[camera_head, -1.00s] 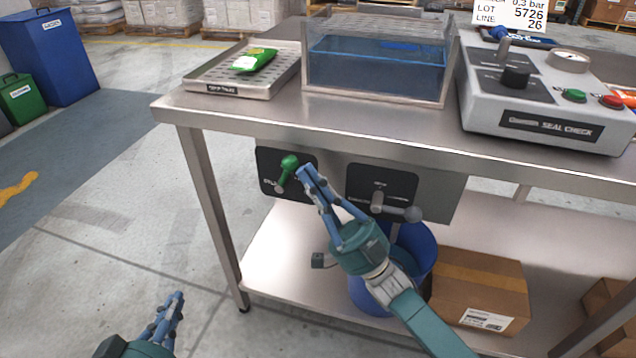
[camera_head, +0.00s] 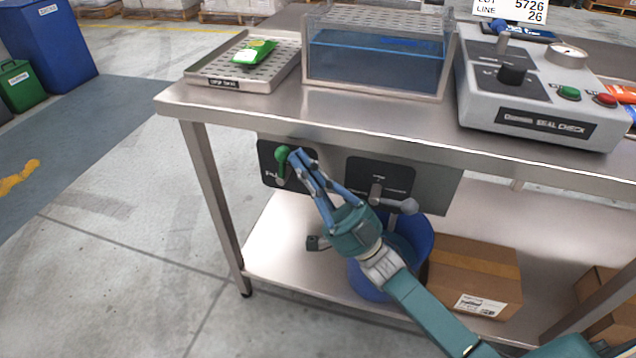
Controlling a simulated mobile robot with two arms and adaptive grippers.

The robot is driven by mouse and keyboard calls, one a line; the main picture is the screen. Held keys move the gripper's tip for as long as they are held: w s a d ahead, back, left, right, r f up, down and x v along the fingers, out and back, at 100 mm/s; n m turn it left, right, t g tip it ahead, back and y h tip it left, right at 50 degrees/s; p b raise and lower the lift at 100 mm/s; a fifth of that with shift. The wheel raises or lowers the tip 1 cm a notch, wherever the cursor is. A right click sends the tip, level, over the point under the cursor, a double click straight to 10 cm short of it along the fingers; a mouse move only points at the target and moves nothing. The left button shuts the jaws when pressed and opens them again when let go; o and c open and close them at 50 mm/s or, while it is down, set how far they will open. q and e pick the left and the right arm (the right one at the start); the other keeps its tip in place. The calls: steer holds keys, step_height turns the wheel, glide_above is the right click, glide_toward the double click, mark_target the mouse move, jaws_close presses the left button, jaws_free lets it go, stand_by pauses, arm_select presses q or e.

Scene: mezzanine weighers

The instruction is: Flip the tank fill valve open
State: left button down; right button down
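The lever with the green knob (camera_head: 282,154) stands nearly upright on the left black panel (camera_head: 268,176) under the tabletop. A second lever with a grey knob (camera_head: 408,206) lies pointing right on the right black panel (camera_head: 398,172). The panel labels are too small to tell which is the tank fill valve. My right gripper (camera_head: 297,158) has its fingertips together just right of the green knob, touching it or very close. It does not grasp the knob. My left gripper is out of view. The clear tank (camera_head: 375,72) with blue water stands on the table above.
The steel tabletop edge (camera_head: 330,122) overhangs the panels. A perforated tray (camera_head: 215,82) with a green packet and a seal check unit (camera_head: 540,105) stand on top. A blue bin (camera_head: 425,245) and a cardboard box (camera_head: 480,270) are below.

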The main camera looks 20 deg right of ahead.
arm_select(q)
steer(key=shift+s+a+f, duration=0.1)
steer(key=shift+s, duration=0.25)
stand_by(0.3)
